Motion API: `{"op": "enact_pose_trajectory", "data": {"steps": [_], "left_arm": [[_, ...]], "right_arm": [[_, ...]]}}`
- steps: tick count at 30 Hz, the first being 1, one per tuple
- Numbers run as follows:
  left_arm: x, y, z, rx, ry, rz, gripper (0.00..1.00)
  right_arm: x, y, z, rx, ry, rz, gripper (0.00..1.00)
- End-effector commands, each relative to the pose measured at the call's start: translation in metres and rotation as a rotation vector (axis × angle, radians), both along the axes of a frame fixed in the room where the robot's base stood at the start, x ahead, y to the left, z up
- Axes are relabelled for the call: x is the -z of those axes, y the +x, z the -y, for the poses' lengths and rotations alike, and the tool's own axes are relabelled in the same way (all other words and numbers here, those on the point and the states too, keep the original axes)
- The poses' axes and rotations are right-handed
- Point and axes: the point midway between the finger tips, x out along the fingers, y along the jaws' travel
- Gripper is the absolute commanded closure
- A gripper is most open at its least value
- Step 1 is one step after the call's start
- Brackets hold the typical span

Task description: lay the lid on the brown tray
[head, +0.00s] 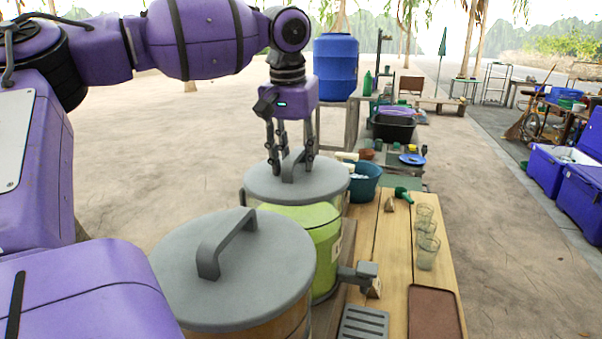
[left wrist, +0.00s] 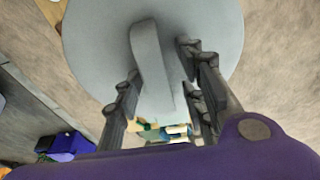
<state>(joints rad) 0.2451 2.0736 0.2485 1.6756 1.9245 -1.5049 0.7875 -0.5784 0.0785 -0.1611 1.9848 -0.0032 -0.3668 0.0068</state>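A round grey lid (head: 325,183) with a bar handle sits on the far clear dispenser (head: 318,222), which holds green liquid. My left gripper (head: 291,168) is lowered over this lid, with its fingers on either side of the handle. In the left wrist view, the handle (left wrist: 152,65) lies between the spread fingers with gaps beside it, and the lid (left wrist: 90,40) is behind. A second grey lid (head: 255,285) covers the nearer dispenser, which has orange-brown contents. The brown tray (head: 433,315) lies bare on the wooden table at the lower right. My right gripper is not seen.
The wooden table (head: 395,250) holds several clear glasses (head: 427,250), a grey slotted drip tray (head: 363,323) and a green tool (head: 403,194). A dark teal bucket (head: 364,182) stands just right of the far lid. A blue barrel (head: 335,68) is behind my gripper.

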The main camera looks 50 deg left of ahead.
Motion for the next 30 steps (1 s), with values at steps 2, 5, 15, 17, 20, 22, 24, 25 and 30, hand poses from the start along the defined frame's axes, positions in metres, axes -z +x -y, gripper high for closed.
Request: {"op": "enact_pose_trajectory", "data": {"steps": [2, 5, 15, 17, 20, 22, 24, 25, 30], "left_arm": [[0.001, 0.000, 0.001, 0.000, -0.004, 0.000, 0.80], [0.002, 0.000, 0.001, 0.000, -0.005, -0.001, 0.93], [0.002, 0.000, 0.001, 0.000, -0.004, -0.001, 1.00], [0.000, 0.000, 0.001, 0.000, -0.004, -0.001, 1.00], [-0.004, 0.000, 0.001, -0.001, -0.003, -0.002, 1.00], [-0.008, 0.000, 0.001, -0.001, -0.003, -0.001, 1.00], [-0.013, 0.001, 0.000, -0.001, -0.002, 0.000, 1.00], [-0.015, 0.001, 0.000, -0.001, -0.002, 0.001, 1.00], [-0.026, 0.000, 0.001, -0.001, -0.002, 0.000, 1.00]], "right_arm": [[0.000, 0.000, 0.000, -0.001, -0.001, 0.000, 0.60], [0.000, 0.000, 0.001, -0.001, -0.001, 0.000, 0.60], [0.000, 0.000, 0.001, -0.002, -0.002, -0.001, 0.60], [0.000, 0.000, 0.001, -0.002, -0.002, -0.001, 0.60], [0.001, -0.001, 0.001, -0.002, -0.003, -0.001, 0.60], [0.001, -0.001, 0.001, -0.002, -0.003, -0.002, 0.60], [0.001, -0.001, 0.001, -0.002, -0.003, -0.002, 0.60], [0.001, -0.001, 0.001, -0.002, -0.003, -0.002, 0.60], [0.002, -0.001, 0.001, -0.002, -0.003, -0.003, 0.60]]}}
